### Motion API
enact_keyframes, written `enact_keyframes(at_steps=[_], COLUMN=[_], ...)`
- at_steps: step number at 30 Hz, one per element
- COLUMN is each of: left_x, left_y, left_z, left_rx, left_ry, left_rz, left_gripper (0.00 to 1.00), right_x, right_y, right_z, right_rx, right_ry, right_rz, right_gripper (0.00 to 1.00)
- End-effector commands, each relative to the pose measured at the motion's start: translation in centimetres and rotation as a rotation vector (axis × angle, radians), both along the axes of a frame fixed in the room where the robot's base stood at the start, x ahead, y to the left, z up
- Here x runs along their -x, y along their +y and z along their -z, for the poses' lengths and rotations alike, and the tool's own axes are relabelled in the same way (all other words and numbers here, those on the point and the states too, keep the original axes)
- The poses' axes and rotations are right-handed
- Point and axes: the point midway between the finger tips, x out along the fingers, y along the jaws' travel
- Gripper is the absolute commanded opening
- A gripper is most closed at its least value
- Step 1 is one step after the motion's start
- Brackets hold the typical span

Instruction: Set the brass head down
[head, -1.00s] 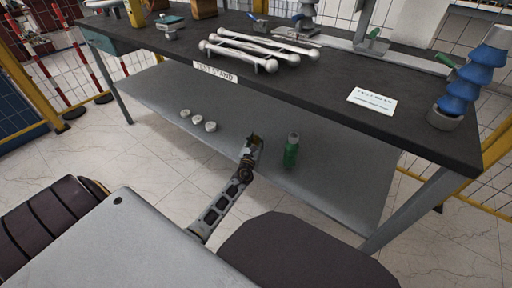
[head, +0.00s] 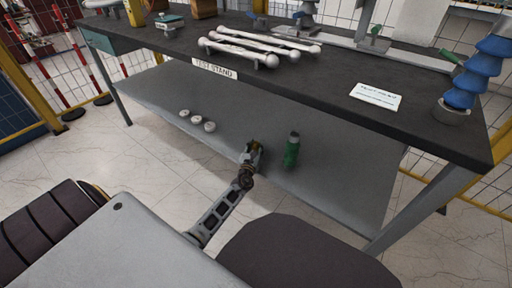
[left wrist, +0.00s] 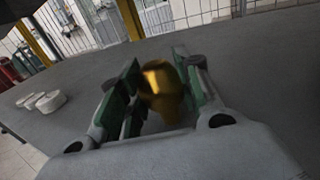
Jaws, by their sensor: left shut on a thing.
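The brass head (left wrist: 160,82) is a shiny gold, rounded piece. In the left wrist view it sits between the two fingers of my left gripper (left wrist: 163,95), which is shut on it. In the head view my left gripper (head: 251,152) is over the front part of the lower shelf (head: 330,175) of the bench, and a bit of the brass head (head: 254,147) shows in it. I cannot tell whether the brass head touches the shelf. My right gripper is not in view.
A green bottle (head: 292,150) stands on the lower shelf close to the right of my left gripper. Several small white round pieces (head: 196,121) lie to the left. The dark bench top (head: 310,85) overhangs the shelf, with white rods (head: 240,52) and a blue insulator (head: 472,75) on it.

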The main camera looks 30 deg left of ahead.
Motion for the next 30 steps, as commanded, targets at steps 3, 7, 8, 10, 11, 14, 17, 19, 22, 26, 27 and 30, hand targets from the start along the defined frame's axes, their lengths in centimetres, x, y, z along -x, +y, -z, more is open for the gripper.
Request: enact_keyframes(at_steps=[3, 7, 8, 10, 11, 14, 17, 19, 22, 26, 27, 30], left_x=[-0.03, -0.02, -0.02, -0.02, 0.00, 0.00, 0.00, -0.01, -0.01, -0.01, -0.01, 0.00], left_y=[0.02, 0.03, 0.03, 0.04, 0.03, 0.02, 0.02, 0.01, 0.01, 0.01, 0.01, 0.00], left_z=[-0.06, 0.21, 0.27, 0.39, 0.38, 0.35, 0.35, 0.35, 0.35, 0.31, 0.27, 0.10], left_rx=[0.000, -0.001, -0.001, -0.002, -0.001, -0.001, 0.000, 0.000, 0.000, 0.000, 0.000, 0.000], left_ry=[-0.001, -0.001, -0.001, -0.002, -0.001, -0.001, 0.000, 0.000, 0.000, 0.000, 0.000, 0.000], left_rz=[0.000, 0.000, 0.000, 0.000, 0.000, 0.000, 0.000, 0.000, 0.000, 0.000, 0.000, 0.000], left_gripper=[0.06, 0.06, 0.06, 0.06, 0.37, 0.50, 0.56, 0.56, 0.56, 0.56, 0.56, 0.56], right_x=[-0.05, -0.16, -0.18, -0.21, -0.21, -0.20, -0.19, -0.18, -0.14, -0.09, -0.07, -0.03], right_y=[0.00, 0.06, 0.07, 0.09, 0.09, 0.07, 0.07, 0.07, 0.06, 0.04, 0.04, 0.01], right_z=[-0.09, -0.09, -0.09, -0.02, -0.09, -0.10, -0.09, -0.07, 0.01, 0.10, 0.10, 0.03], right_rx=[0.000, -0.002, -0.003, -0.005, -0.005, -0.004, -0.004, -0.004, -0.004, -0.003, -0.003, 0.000], right_ry=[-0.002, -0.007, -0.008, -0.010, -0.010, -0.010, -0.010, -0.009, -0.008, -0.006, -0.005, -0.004], right_rz=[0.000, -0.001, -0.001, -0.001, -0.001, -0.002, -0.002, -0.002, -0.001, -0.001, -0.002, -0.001], right_gripper=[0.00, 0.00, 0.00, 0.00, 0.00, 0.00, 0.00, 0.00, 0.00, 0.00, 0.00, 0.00])
